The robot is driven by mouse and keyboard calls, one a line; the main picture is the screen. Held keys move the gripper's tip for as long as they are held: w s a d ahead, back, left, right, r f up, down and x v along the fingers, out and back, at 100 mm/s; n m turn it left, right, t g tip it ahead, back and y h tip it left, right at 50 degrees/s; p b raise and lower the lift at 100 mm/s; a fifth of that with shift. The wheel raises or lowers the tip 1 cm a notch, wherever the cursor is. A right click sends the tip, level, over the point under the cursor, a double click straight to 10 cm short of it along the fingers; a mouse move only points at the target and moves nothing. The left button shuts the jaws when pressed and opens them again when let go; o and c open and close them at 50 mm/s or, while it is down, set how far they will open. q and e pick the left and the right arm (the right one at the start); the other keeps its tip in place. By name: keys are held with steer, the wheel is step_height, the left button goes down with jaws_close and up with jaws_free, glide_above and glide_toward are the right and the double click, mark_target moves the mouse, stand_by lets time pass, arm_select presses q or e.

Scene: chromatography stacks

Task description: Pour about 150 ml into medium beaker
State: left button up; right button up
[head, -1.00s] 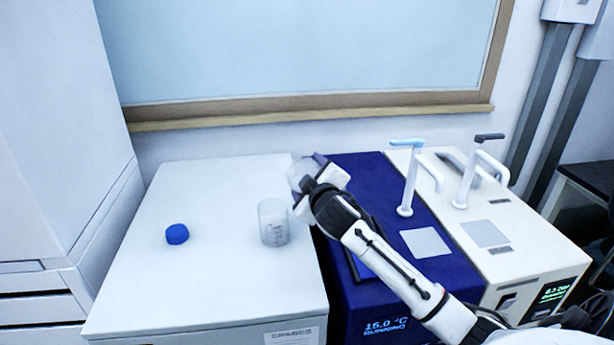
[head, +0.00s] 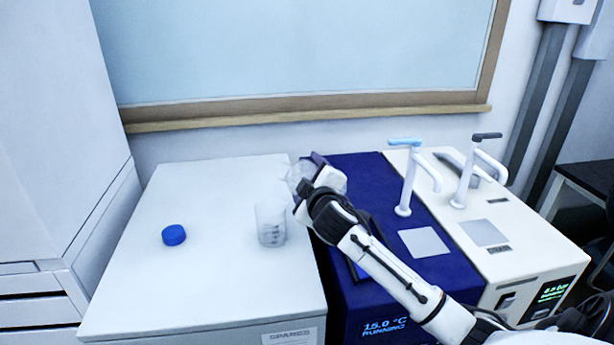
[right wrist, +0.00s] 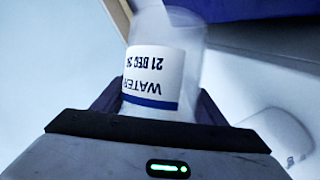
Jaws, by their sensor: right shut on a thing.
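The medium beaker (head: 271,226), clear with dark graduation marks, stands upright on the white cabinet top. My right gripper (head: 318,178) is just behind and to the right of the beaker, raised above the surface. It is shut on a clear bottle (head: 299,174), whose label reads WATER and 21 DEC in the right wrist view (right wrist: 152,80). The bottle is tilted, with its free end to the left, near the beaker but apart from it in the picture. The gripper hides part of the bottle. I cannot make out any liquid stream or level. My left gripper is not in view.
A blue cap (head: 174,235) lies on the white cabinet top (head: 200,290), left of the beaker. To the right are a dark blue unit (head: 370,290) reading 15.0 °C and a cream unit (head: 520,265), each with a tap. The cabinet's left half is mostly clear.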

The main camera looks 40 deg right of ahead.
steer(key=shift+d+n+b, duration=0.1)
steer(key=shift+n+b, duration=0.3)
steer(key=shift+t, duration=0.3)
steer(key=shift+n+h, duration=0.3)
steer(key=shift+n, duration=0.1)
steer(key=shift+r, duration=0.15)
steer(key=shift+d+r+n+t, duration=0.1)
steer(key=shift+r+n+t, duration=0.25)
steer(key=shift+n, duration=0.25)
steer(key=shift+r, duration=0.1)
steer(key=shift+r+n+h, duration=0.35)
steer(key=shift+n+h, duration=0.05)
